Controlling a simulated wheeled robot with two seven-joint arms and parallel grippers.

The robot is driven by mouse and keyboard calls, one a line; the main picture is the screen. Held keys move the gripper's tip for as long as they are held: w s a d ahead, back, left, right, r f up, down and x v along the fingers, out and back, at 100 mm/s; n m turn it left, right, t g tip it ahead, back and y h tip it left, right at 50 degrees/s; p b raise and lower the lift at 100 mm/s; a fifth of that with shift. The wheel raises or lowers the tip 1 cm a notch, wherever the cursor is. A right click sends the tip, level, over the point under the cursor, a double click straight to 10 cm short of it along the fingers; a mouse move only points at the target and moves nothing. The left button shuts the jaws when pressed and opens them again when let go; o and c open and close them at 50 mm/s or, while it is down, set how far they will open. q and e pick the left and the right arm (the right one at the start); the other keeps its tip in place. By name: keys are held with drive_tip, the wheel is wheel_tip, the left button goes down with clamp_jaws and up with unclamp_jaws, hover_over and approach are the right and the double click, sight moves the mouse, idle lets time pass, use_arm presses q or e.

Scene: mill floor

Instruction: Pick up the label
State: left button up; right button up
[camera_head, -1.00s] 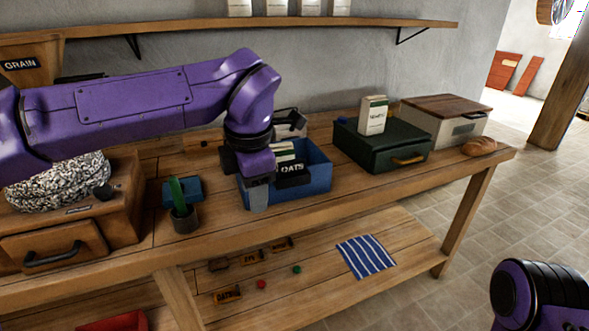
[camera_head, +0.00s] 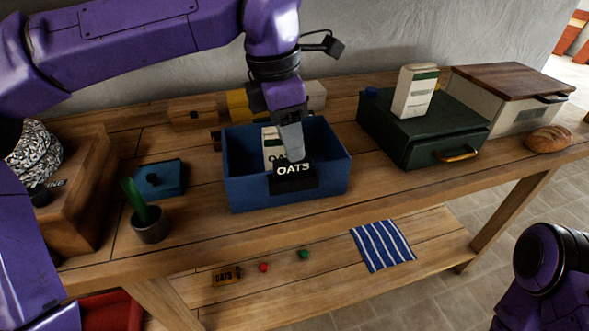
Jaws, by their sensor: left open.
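A black label reading "OATS" (camera_head: 294,178) stands upright at the front wall of the blue bin (camera_head: 245,190). A small brown tag, also marked "OATS" (camera_head: 226,276), lies on the lower shelf. My left gripper (camera_head: 290,142) points down over the bin, its grey fingertip just above or behind the black label's top edge; I cannot tell if they touch. It is open and holds nothing that I can see. One finger hides much of the other. My right arm shows at the lower right, but its gripper is out of view.
A pale packet (camera_head: 272,147) stands inside the bin. A green case (camera_head: 410,135) with a carton (camera_head: 414,92) on it is to the right. A pot (camera_head: 150,227) and a blue box (camera_head: 160,180) are left. A striped cloth (camera_head: 382,246) lies on the lower shelf.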

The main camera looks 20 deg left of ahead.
sight(293, 172)
use_arm(q)
drive_tip(key=f, duration=0.3)
drive_tip(key=w+f, duration=0.1)
drive_tip(key=f, duration=0.1)
drive_tip(key=shift+w+f, duration=0.15)
drive_tip(key=shift+f, duration=0.4)
clamp_jaws()
